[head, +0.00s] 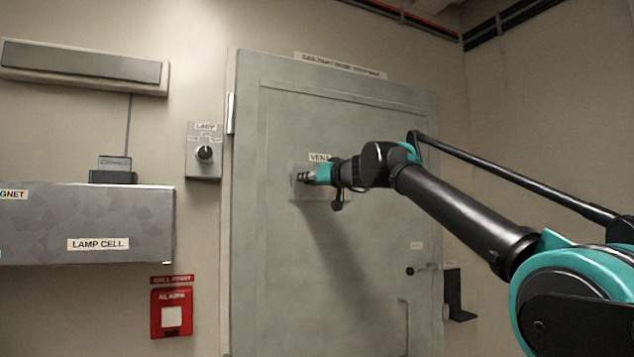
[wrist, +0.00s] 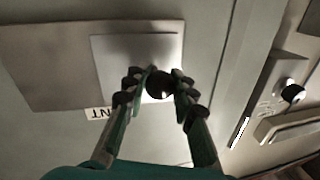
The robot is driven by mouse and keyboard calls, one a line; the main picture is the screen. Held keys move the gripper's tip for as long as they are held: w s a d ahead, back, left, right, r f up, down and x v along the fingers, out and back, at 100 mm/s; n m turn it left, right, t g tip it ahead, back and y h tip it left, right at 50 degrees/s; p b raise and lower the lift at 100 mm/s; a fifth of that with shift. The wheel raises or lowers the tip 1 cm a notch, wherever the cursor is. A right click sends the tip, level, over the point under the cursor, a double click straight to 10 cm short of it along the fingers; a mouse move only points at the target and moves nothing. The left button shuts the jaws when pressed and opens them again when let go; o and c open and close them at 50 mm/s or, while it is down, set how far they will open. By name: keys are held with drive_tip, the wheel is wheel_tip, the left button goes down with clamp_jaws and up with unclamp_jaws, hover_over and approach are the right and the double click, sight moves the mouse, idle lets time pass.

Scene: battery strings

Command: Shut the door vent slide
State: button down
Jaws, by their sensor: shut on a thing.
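The vent (head: 299,192) is a small plate on the upper part of the grey-green door (head: 275,260), under a label starting "VEN". In the wrist view, a lighter square slide plate (wrist: 112,58) lies over one end of a wider grey backing plate (wrist: 50,65). A dark round knob (wrist: 159,85) stands out from the slide plate. My gripper (wrist: 160,88) has its fingers on both sides of the knob, shut on it. In the head view my gripper (head: 304,177) is at the vent's left part and hides some of it.
A lamp switch box (head: 204,165) is on the wall left of the door. A grey lamp cell box (head: 90,222) and a red alarm call point (head: 171,313) are further left. The door handle (head: 425,268) is low on the door's right side.

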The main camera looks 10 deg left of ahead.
drive_tip(key=shift+s+a, duration=0.15)
drive_tip(key=c, duration=1.2)
unclamp_jaws()
drive_tip(key=shift+a, duration=0.1)
drive_tip(key=v, duration=1.2)
